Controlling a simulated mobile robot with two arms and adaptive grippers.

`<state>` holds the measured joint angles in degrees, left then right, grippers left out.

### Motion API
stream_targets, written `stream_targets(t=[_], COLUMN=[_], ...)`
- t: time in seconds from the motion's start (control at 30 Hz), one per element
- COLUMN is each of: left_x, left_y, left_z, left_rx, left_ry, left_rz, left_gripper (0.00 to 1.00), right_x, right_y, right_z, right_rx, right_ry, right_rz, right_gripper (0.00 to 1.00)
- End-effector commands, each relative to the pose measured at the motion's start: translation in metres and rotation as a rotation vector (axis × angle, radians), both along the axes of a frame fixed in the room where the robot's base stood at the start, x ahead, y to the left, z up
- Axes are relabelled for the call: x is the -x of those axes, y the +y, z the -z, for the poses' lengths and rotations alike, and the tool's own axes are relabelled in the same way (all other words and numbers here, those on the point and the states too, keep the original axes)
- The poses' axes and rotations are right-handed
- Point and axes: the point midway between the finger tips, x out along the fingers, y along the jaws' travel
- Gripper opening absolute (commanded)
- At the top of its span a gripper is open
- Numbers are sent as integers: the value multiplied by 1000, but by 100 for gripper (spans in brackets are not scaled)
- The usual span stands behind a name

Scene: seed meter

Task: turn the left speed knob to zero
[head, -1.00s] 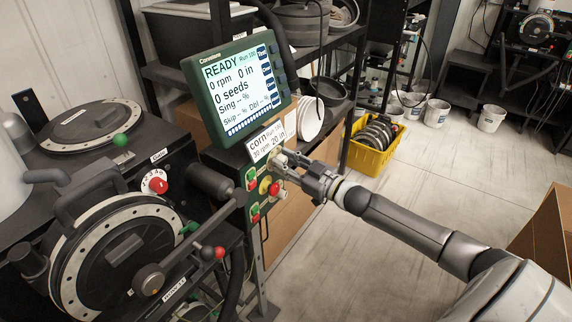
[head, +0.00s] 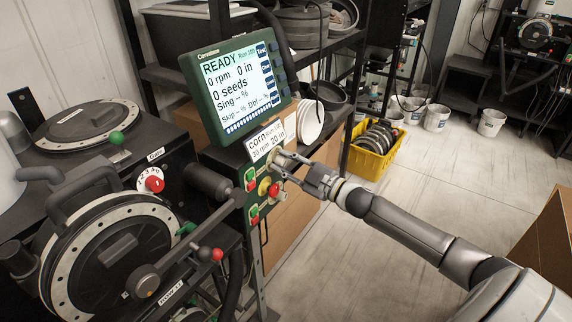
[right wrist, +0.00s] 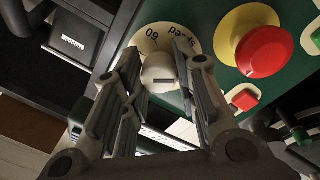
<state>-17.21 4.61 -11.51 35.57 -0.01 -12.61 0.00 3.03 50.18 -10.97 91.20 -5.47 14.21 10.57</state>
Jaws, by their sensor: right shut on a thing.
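The speed knob is a pale round knob (right wrist: 160,72) on a cream dial, which carries "60" and the word "speed", upside down in the right wrist view. It sits on the green front of the control panel, under the corn label, in the head view. My right gripper (head: 279,158) reaches the panel from the right; its two fingers (right wrist: 158,78) are shut on the knob, one on each side. A short dark line shows on the knob's face. The fingers hide part of the dial's scale. My left gripper is not in view.
A red-on-yellow stop button (right wrist: 262,50) sits close beside the knob. Green and red push buttons (head: 252,180) are on the panel's left part. A monitor (head: 236,82) reading READY, 0 rpm stands above.

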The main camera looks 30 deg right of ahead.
Motion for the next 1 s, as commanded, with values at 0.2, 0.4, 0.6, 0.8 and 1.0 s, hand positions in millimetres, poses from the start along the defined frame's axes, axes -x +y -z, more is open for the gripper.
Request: stream_targets(t=[0.2, 0.4, 0.6, 0.8, 1.0], left_x=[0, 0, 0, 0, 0], left_y=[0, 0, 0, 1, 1], left_z=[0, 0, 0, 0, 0], left_rx=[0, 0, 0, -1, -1], left_ry=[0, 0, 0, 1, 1], left_rz=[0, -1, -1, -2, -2], left_gripper=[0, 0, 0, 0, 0], right_x=[0, 0, 0, 0, 7], right_y=[0, 0, 0, 0, -3], right_z=[1, 1, 0, 0, 2], right_rx=[5, 4, 3, 2, 2], right_ry=[-1, -1, 0, 0, 2], right_rz=[0, 0, -1, -1, -1], right_gripper=[3, 34, 50, 50, 50])
